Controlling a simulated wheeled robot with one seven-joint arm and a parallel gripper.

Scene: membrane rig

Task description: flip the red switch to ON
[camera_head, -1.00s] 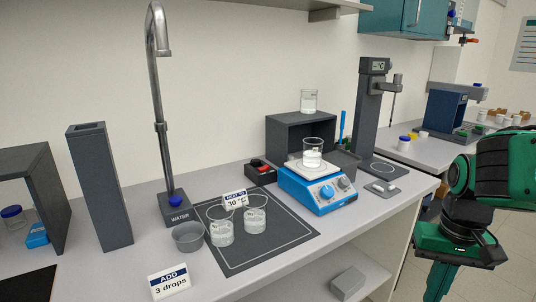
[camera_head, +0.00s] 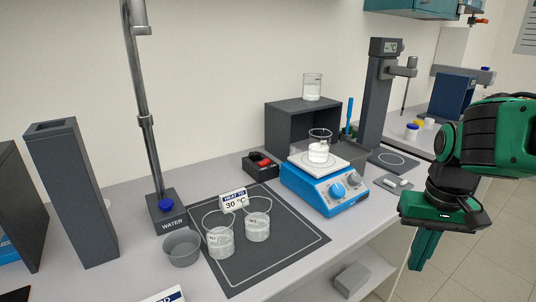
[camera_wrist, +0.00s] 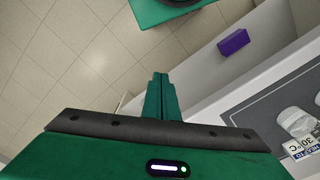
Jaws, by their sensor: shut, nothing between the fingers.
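The red switch (camera_head: 263,161) is a small red rocker on top of a black box (camera_head: 260,169), at the back of the bench, left of the blue hotplate. Which way the rocker is tipped is too small to tell. My gripper (camera_head: 419,262) is green and points down at the right, in front of the bench edge and well apart from the switch. In the wrist view its fingers (camera_wrist: 160,80) are together with nothing between them. The switch does not show in the wrist view.
The blue hotplate (camera_head: 325,195) with a beaker (camera_head: 319,147) on it stands between my gripper and the switch. A dark mat (camera_head: 265,262) bears two beakers and a 30 °C sign (camera_head: 233,200). The tap (camera_head: 143,120) rises at the left. A grey block (camera_head: 351,279) lies on the lower shelf.

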